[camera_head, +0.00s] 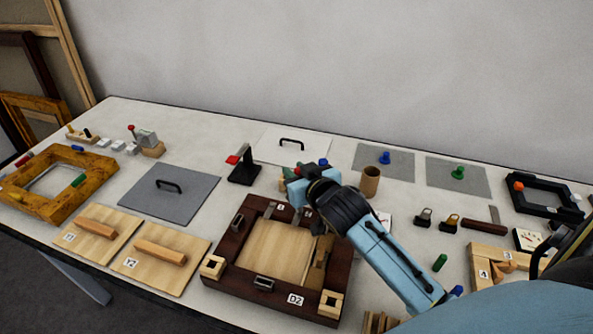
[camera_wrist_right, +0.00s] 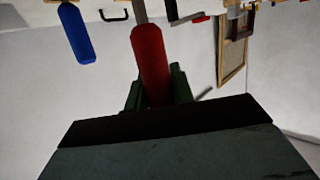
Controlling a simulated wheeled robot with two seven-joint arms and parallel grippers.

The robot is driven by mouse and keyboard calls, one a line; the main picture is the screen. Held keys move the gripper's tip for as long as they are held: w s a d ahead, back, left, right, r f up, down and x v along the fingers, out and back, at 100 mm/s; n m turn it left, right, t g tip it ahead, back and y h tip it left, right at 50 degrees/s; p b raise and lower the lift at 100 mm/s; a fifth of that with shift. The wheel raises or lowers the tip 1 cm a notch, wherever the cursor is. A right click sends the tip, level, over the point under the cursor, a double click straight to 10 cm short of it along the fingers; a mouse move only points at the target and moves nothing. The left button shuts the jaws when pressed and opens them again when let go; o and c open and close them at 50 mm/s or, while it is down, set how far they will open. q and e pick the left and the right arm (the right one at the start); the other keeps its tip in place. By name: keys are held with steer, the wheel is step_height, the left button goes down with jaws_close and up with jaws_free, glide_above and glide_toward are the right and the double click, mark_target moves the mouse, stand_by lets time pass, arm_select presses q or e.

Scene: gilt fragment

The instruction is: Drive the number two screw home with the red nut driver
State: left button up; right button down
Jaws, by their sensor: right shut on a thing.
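The red nut driver (camera_wrist_right: 150,55) shows as a red handle with a metal shaft in the right wrist view. My right gripper (camera_wrist_right: 155,88) is shut on this handle, with a dark green finger on each side. In the head view the right gripper (camera_head: 297,176) is over the middle of the table, behind the dark brown frame marked D2 (camera_head: 222,270). The frame has small white tags and metal pieces on its back rail, too small to read. I cannot make out the number two screw. My left gripper is not in view.
A blue-handled tool (camera_wrist_right: 77,35) hangs close beside the red one. A cardboard tube (camera_head: 370,181) stands right of the gripper, and a black stand with a red part (camera_head: 243,170) stands left. A grey panel (camera_head: 160,198) and wooden boards (camera_head: 185,245) lie further left.

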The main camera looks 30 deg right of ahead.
steer(key=shift+f, duration=0.3)
stand_by(0.4)
steer(key=shift+r, duration=0.15)
step_height(320, 180, up, 5)
steer(key=p, duration=0.5)
steer(key=shift+d+p, duration=0.1)
steer(key=shift+p, duration=0.2)
